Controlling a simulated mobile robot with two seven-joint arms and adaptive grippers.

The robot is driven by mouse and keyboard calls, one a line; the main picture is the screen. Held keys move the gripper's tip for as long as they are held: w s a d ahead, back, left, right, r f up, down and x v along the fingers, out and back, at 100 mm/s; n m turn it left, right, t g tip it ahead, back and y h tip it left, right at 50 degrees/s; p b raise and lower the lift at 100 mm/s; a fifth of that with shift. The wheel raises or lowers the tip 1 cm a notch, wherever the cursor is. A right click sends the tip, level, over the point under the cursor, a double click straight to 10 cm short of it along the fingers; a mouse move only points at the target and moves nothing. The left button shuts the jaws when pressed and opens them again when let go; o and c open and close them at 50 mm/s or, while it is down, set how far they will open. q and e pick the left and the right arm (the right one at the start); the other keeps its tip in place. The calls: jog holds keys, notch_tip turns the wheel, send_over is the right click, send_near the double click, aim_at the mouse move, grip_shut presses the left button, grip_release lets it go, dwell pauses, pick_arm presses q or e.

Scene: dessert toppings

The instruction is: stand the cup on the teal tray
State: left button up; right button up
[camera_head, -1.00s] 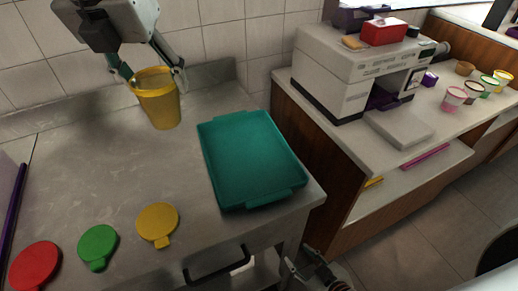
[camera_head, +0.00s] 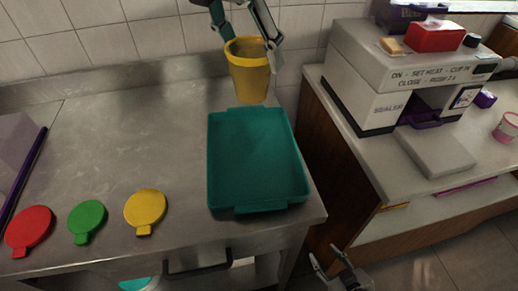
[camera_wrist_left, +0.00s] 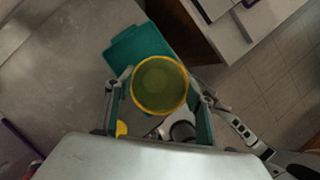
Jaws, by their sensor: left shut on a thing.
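The yellow cup (camera_head: 249,80) is upright with its mouth up, held by my left gripper (camera_head: 246,42) at the back of the table. In the head view its bottom shows just behind the far edge of the teal tray (camera_head: 255,160), which lies flat and empty. In the left wrist view the cup (camera_wrist_left: 159,84) sits between the fingers of my left gripper (camera_wrist_left: 159,100) and overlaps the near side of the tray (camera_wrist_left: 130,45). The cup looks empty inside. My right gripper (camera_head: 328,256) is low beside the table's front right corner, fingers apart and empty.
Red (camera_head: 29,227), green (camera_head: 87,217) and yellow (camera_head: 145,207) lids lie left of the tray. A sealer machine (camera_head: 375,85) stands on the right counter, beyond a gap.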

pick_arm(q)
notch_tip(320, 180, down, 20)
jog(key=shift+r+b, duration=0.1)
jog(key=shift+b, duration=0.3)
jog(key=shift+f, duration=0.2)
jog(key=o, duration=0.9)
jog(key=v, duration=1.2)
jog(key=shift+r, duration=0.2)
